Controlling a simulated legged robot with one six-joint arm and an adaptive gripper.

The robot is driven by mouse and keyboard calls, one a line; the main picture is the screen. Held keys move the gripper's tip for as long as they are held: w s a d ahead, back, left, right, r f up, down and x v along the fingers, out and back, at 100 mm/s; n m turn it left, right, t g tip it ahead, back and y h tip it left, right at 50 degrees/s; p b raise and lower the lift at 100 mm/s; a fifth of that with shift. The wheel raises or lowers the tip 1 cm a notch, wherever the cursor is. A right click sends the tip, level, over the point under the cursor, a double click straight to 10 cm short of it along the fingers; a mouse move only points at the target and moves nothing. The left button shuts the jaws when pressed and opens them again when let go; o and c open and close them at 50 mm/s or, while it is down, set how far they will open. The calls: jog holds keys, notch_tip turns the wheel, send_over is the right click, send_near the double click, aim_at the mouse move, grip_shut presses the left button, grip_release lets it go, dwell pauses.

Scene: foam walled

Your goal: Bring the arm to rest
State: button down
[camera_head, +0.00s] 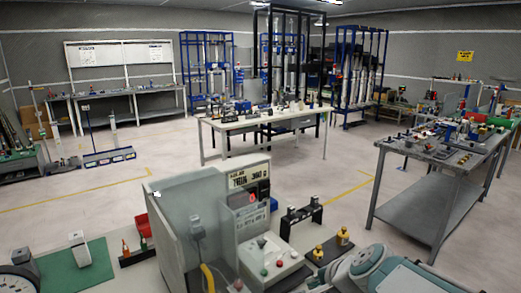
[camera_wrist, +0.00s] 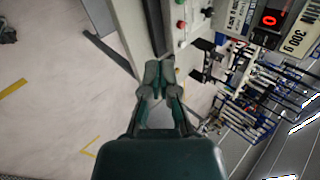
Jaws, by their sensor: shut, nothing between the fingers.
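My gripper (camera_wrist: 160,78) shows in the wrist view with its dark green fingers together and nothing between them. It points toward the edge of a grey-white machine (camera_wrist: 203,22) with a red digit display. The gap between fingertips and machine cannot be judged. In the head view, part of my grey-green arm (camera_head: 400,275) shows at the lower right, beside the bench top. My gripper cannot be made out there. The same kind of machine (camera_head: 205,215) stands on the near bench, left of my arm.
Two yellow-topped weights (camera_head: 342,237) and a black stand (camera_head: 300,219) are close to my arm. A grey workbench (camera_head: 440,151) with many parts stands at the right. A white table (camera_head: 225,126) is further back. Open floor (camera_head: 345,165) lies between them.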

jog(key=s+d+r+n+h, duration=0.1)
jog(key=s+d+n+h, duration=0.1)
jog(key=s+n, duration=0.4)
jog(key=s+d+r+n+g+h, duration=0.1)
jog(key=s+d+n+h, duration=0.1)
jog(key=s+n, duration=0.4)
jog(key=s, duration=0.4)
jog(key=shift+s+g, duration=0.25)
jog(key=shift+g, duration=0.05)
